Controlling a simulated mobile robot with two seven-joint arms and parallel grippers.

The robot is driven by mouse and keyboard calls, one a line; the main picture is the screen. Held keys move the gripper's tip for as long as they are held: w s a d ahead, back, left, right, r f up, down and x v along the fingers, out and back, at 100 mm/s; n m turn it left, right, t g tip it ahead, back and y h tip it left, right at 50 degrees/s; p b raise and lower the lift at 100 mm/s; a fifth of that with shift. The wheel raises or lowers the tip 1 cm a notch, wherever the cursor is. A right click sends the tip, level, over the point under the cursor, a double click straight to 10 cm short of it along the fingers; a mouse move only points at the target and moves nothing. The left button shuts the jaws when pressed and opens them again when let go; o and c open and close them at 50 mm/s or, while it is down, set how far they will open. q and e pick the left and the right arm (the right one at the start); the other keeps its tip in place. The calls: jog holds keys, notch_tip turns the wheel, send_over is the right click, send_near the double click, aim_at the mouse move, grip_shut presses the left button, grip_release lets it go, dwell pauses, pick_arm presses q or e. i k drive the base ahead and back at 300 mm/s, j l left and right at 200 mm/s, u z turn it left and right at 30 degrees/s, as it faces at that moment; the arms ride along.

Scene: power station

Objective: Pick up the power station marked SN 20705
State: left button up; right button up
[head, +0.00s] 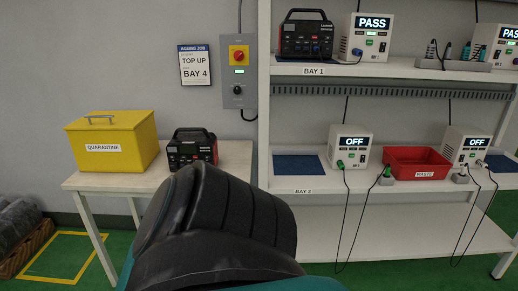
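Two black and red power stations are in the head view. One power station (192,149) stands upright on the small side table, right of the yellow box, its handle on top. Its lower front is partly close to a dark link of my arm that fills the lower middle. The other power station (306,38) stands on the upper shelf above the BAY 1 label. No serial number is legible on either, so I cannot tell which is SN 20705. Neither of my grippers is in view.
A yellow QUARANTINE box (110,141) shares the side table (112,182). White testers read PASS (367,38) and OFF (349,146). A red WASTE bin (417,162) and a blue mat (299,165) lie on the lower shelf. Cables hang below it. A wall sign reads TOP UP BAY 4 (195,65).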

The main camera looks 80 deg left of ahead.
aim_at(186, 148)
jog(key=u, duration=3)
